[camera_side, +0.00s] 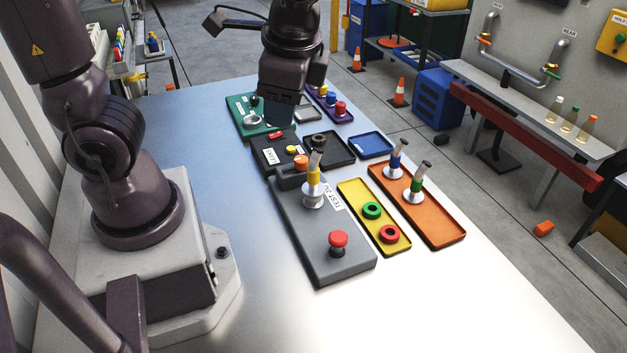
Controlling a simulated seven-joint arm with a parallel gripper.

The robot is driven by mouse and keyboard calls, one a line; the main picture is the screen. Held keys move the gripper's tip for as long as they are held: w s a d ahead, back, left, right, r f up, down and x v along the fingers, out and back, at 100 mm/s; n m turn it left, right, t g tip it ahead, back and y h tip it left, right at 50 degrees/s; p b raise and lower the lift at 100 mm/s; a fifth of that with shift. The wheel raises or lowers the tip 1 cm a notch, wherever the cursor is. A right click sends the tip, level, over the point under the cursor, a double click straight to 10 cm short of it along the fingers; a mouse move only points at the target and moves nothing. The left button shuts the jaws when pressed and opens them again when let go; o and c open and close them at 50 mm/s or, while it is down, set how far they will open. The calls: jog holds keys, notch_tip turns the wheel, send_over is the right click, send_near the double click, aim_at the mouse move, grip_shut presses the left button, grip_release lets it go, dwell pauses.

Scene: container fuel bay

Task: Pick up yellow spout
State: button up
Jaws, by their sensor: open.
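The yellow spout (313,177) has a yellow band and a grey slanted tube at its top. It stands upright on a silver flange on the grey test block (300,235). My gripper (280,122) is at the back of the table, above and beside the green tray, well behind the spout and apart from it. It points down and looks empty. Its fingers are dark and hard to make out against the black items behind them.
A red button (338,241) stands at the block's front. To the right, a yellow tray (357,195) holds green and red rings, and an orange tray (440,228) holds blue-banded and green-banded spouts. A blue tray (371,146) looks empty. The table's front is clear.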

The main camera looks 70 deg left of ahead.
jog(key=w+d+f+m+g+y, duration=0.1)
jog(key=w+f+m+y, duration=0.1)
jog(key=f+m+y, duration=0.25)
jog(key=w+f+m+g+y, duration=0.1)
jog(key=w+f+m+y, duration=0.2)
jog(key=f+m+y, duration=0.15)
jog(key=m+t+y, duration=0.5)
jog(key=m, duration=0.4)
send_near(318, 159)
jog(key=a, duration=0.4)
jog(key=w+a, duration=0.1)
jog(key=a, duration=0.7)
jog(key=shift+w+a, duration=0.3)
jog(key=shift+w, duration=0.1)
grip_shut()
